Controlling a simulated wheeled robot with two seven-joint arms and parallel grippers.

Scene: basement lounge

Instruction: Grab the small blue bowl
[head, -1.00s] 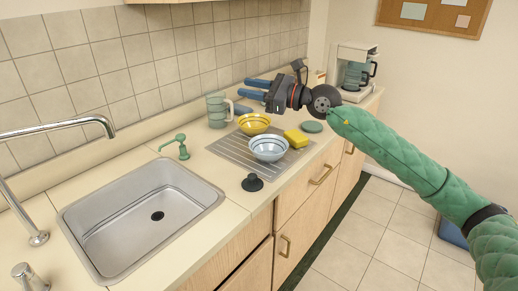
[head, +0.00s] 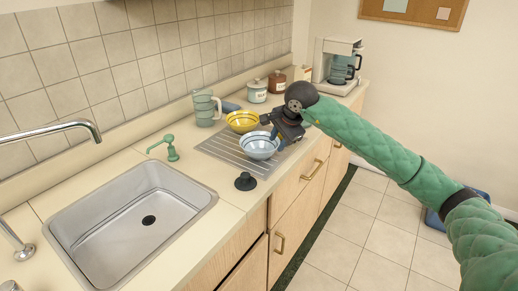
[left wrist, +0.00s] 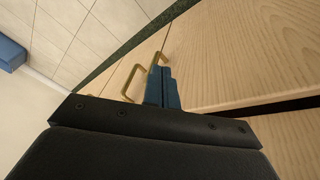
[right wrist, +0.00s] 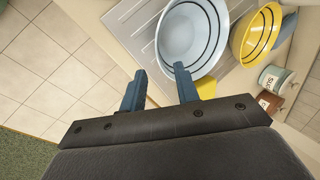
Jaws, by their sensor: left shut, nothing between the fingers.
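The small blue bowl (head: 259,147) is pale blue with dark rings inside. It stands upright on the metal drainboard (head: 213,147) beside the sink. In the right wrist view the blue bowl (right wrist: 190,38) lies just beyond my fingertips, nearer the right finger. My right gripper (head: 271,134) is at the bowl's right far side, open; its two blue fingers (right wrist: 155,72) are apart with nothing held between them. Whether a finger touches the rim I cannot tell. My left gripper (left wrist: 159,70) is shut and empty, in front of wooden cabinet fronts, and outside the head view.
A yellow bowl (head: 242,121) stands just behind the blue one. A yellow sponge (right wrist: 206,88) shows partly behind my right finger. The sink (head: 130,220) is empty.

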